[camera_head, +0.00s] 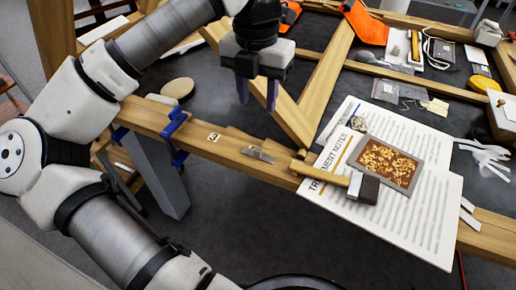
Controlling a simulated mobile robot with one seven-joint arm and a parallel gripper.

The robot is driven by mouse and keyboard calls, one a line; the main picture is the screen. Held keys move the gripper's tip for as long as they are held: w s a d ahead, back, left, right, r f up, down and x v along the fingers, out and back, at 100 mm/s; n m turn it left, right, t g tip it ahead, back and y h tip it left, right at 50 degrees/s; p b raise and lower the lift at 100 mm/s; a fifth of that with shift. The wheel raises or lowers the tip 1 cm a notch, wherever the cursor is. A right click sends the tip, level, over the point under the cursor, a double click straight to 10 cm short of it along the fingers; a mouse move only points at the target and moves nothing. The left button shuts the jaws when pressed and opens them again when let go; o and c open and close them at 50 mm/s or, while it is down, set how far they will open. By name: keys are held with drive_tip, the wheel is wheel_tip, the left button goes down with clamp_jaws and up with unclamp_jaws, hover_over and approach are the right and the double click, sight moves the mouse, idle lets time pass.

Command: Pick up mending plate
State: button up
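A small grey metal plate, which looks like the mending plate (259,154), lies on the front wooden beam of a frame. It is left of the hammer-like tool. My gripper (257,101) is above and behind it, pointing down, with its two dark purple fingers apart and nothing between them. The gripper appears clear of the plate. The plate's exact outline is too small to tell.
The wooden frame (212,142) has a diagonal brace behind the plate. A blue clamp (176,122) grips the beam at left. To the right are a wooden-handled tool (362,188), printed treatment notes (420,222) and a gilt ornamented panel (388,163). Several small items lie farther back.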

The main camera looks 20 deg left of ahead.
drive_tip(key=p, duration=0.1)
hover_over(258, 149)
wheel_tip(258, 149, down, 8)
drive_tip(key=shift+a+f, duration=0.1)
drive_tip(key=shift+a, duration=0.05)
drive_tip(key=shift+d+f+p, duration=0.2)
drive_tip(key=shift+f+p, duration=0.85)
drive_tip(key=shift+f, duration=1.7)
clamp_jaws()
